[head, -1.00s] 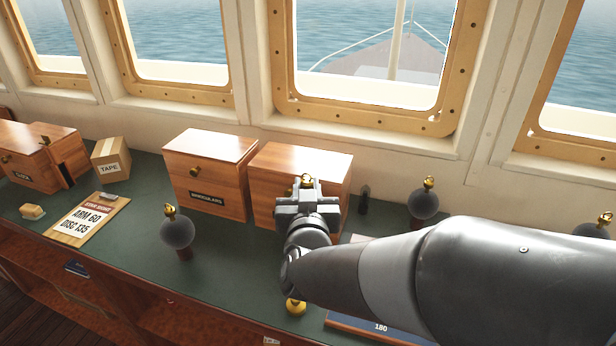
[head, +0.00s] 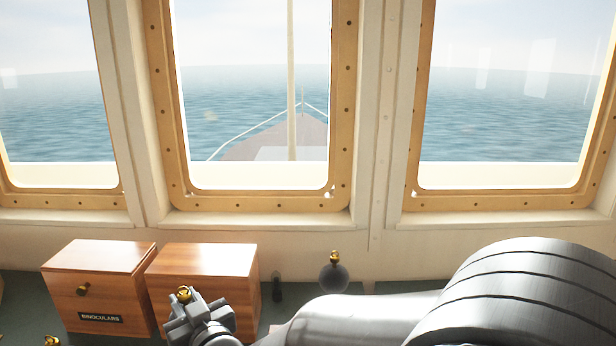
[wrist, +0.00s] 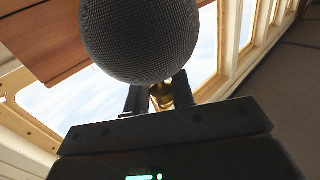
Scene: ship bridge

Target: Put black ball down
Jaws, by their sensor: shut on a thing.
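The black ball (wrist: 140,35) fills the top middle of the wrist view, dark grey with a fine mesh texture. A brass fitting (wrist: 162,97) joins it and sits between the two fingers. My gripper (wrist: 160,92) is shut on this ball at its brass fitting. In the head view my gripper (head: 190,310) is low and left of centre, in front of the right wooden box, with a brass knob showing at its top. The ball itself is hidden there. I cannot see anything under the ball.
The right wooden box (head: 205,275) and the binoculars box (head: 98,285) stand side by side on the green counter (head: 20,295). Another dark ball with a brass knob (head: 334,277) stands right of them, near a small black object (head: 277,288). Windows line the back.

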